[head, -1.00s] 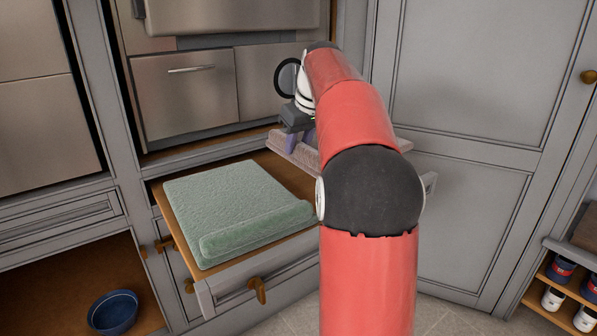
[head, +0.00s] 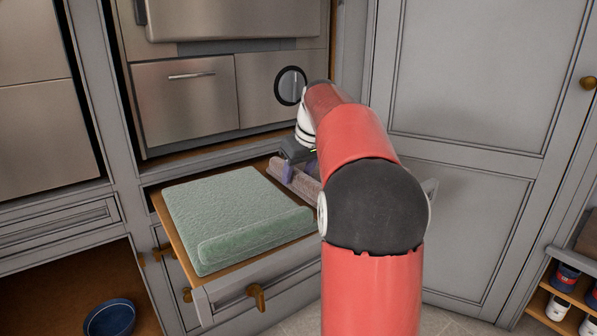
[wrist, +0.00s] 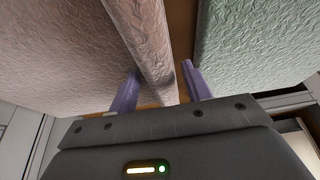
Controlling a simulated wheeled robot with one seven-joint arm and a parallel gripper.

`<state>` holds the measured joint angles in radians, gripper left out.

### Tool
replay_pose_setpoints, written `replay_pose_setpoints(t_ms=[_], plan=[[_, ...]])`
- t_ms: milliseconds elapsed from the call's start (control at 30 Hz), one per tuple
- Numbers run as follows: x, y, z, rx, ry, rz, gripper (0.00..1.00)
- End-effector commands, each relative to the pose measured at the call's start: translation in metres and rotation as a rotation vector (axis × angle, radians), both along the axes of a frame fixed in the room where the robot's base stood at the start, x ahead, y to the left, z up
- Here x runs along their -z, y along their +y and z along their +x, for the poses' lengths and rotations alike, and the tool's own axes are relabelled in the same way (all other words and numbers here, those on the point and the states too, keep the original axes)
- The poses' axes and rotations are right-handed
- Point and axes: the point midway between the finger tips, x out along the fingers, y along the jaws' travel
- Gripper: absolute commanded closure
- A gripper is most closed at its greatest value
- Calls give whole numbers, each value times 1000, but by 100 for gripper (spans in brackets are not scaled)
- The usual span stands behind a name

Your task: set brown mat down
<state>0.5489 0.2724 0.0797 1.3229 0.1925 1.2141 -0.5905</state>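The brown mat, pinkish-brown with a thick rolled edge, is low at the right part of the open drawer (head: 232,300) in the head view. It is partly hidden by my arm. In the wrist view the brown mat (wrist: 60,45) fills the left side, with its roll between the two purple fingers. My gripper (head: 301,170) is closed around the roll, one finger on each side; it also shows in the wrist view (wrist: 163,75). Whether the mat's underside touches the drawer floor is hidden.
A green mat (head: 235,205) lies flat in the drawer, left of the brown mat, with a narrow strip of wooden floor between them. A blue bowl (head: 110,318) sits in the lower left compartment. Cabinet doors stand behind and to the right.

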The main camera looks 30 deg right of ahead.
Motion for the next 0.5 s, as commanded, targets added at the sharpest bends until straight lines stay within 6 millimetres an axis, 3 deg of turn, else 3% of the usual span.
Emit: replay_pose_setpoints(t_ms=[333,500], plan=[[-3,0,0,0,0,0,48],[-24,-1,-8,1,-3,-2,48]])
